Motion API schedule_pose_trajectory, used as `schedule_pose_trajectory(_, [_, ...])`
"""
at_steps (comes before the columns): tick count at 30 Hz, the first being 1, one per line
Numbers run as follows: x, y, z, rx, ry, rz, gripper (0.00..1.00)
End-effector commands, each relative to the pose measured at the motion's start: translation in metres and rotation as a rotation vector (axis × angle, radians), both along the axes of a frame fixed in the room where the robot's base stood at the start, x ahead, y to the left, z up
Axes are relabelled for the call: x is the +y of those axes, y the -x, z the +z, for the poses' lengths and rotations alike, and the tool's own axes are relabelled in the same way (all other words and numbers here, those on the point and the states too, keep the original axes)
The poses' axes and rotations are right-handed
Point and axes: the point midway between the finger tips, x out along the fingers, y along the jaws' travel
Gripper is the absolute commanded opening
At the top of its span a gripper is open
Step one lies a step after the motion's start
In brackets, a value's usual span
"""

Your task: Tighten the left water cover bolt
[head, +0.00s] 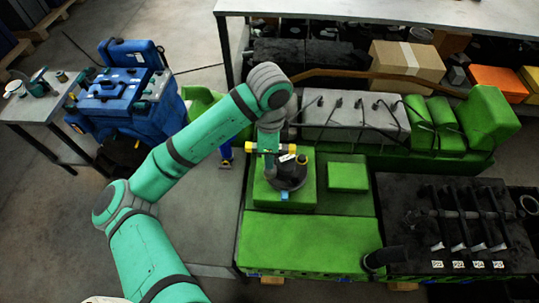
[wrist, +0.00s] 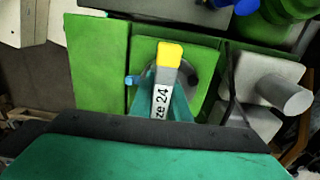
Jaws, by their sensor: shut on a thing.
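My gripper (head: 268,140) is shut on a tool with a yellow end (wrist: 169,54) and a white label reading "ze 24" (wrist: 161,102). In the head view the tool's yellow part (head: 289,149) shows beside the jaws. The tool is over a dark round cover (head: 290,180) on the green engine block. A small blue bolt (head: 284,195) shows at the cover's near edge. In the wrist view a blue bolt (wrist: 132,80) shows left of the tool, apart from its yellow end. Tool and jaws hide much of the cover; whether the tool touches any bolt cannot be told.
A grey cylinder head with hoses (head: 350,115) lies behind the cover. The block's near green top (head: 305,240) is clear.

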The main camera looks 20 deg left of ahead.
Motion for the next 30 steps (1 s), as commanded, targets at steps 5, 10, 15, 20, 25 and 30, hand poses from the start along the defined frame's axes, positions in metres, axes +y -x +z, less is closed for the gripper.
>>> schedule_pose_trajectory(5, [-0.0001,-0.0003,0.0,-0.001,0.0,-0.202,0.0])
schedule_pose_trajectory(10, [-0.0002,-0.0006,-0.0003,-0.001,0.0,-0.397,0.0])
schedule_pose_trajectory(15, [-0.0003,-0.0007,-0.0005,-0.001,0.0,-0.592,0.0])
schedule_pose_trajectory(20, [-0.0004,-0.001,-0.0007,-0.001,0.0,-0.776,0.0])
schedule_pose_trajectory(25, [-0.0006,-0.0013,-0.001,-0.002,0.0,-0.972,0.0])
schedule_pose_trajectory(30, [-0.001,-0.0015,-0.0012,-0.002,0.0,-1.169,0.0])
